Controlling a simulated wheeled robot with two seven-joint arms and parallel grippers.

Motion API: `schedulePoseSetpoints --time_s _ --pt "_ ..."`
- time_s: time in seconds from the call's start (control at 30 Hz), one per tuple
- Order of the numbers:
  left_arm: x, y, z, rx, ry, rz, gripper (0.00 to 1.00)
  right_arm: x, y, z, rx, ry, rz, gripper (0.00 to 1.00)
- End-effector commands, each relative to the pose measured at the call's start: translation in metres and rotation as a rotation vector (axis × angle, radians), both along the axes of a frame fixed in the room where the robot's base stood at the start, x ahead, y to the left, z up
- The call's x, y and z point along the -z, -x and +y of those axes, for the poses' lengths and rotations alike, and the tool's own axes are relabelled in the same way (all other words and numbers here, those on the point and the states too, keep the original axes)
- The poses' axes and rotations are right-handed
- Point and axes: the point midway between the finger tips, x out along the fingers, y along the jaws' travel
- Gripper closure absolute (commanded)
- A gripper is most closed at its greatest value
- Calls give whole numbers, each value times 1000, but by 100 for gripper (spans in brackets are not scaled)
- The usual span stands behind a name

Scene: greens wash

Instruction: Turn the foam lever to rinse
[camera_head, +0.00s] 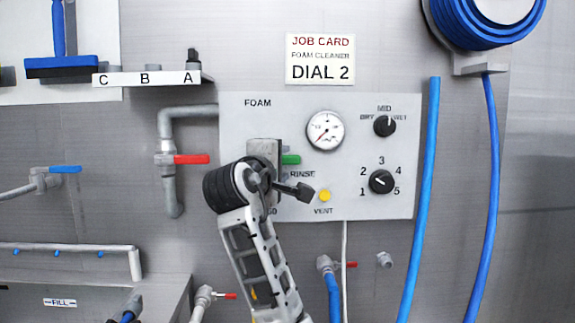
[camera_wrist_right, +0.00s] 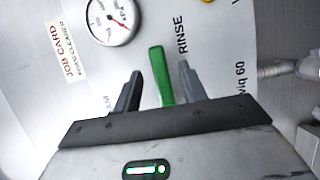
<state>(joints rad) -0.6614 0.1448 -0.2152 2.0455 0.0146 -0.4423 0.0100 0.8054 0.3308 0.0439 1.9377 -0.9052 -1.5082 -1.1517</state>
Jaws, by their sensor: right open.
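The green foam lever (camera_head: 291,160) is on the grey foam panel (camera_head: 240,125), partly hidden by my right gripper. Its visible end points right in the head view, just above the RINSE label (camera_head: 303,174). My right gripper (camera_head: 283,162) is at the panel around the lever. In the right wrist view the lever (camera_wrist_right: 160,75) stands between the two dark fingers of the open gripper (camera_wrist_right: 158,72). A gap shows on each side, so the fingers do not look closed on it. The lever's base is hidden by the gripper. My left gripper is not in view.
The panel also carries a gauge (camera_head: 325,130), a DRY-WET knob (camera_head: 385,125), a numbered dial (camera_head: 381,181) and a yellow vent button (camera_head: 325,196). A red-handled valve (camera_head: 190,159) is to the left. A blue hose (camera_head: 420,200) hangs at the panel's right edge.

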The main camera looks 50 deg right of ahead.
Motion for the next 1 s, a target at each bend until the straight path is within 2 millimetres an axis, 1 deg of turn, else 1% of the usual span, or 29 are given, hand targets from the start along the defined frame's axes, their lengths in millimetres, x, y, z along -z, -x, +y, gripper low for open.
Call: schedulePoseSetpoints --time_s 0.03,0.2,0.3,0.43,0.5,0.63,1.0 --pt "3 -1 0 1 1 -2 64 2 4 13 -5 -1 -5 58" --pt "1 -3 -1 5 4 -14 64 1 20 52 -4 -3 -5 58" --pt "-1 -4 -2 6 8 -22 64 1 27 72 -5 -2 -3 58" --pt "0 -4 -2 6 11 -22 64 0 34 91 -3 -3 -2 58" --pt "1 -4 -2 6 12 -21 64 0 37 97 -2 -3 -2 58" --pt "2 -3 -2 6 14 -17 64 0 40 104 0 -3 -1 58" --pt "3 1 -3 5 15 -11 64 -1 41 104 0 -3 -1 58"
